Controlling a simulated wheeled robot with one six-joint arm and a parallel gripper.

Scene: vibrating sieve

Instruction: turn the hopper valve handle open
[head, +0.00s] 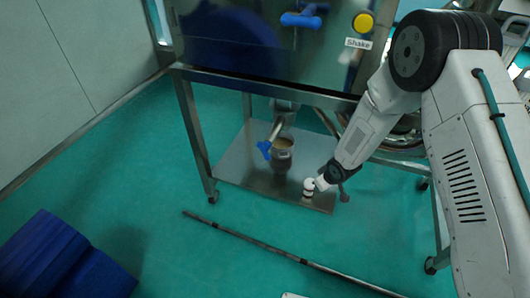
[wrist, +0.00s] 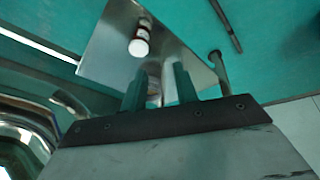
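Two blue handles show in the head view. One upper blue handle (head: 301,20) lies roughly level on the steel machine front. A lower blue handle (head: 264,149) sits at a metal spout under the machine, above a brown-filled container (head: 282,154). I cannot tell for certain which is the hopper valve handle. No blue handle shows there.
A white-capped bottle (head: 309,188) stands close to my gripper on the steel shelf (head: 235,165), also in the wrist view (wrist: 139,46). A yellow button (head: 363,23) is marked "Shake". A long rod (head: 270,250) and blue boxes (head: 60,260) are on the floor.

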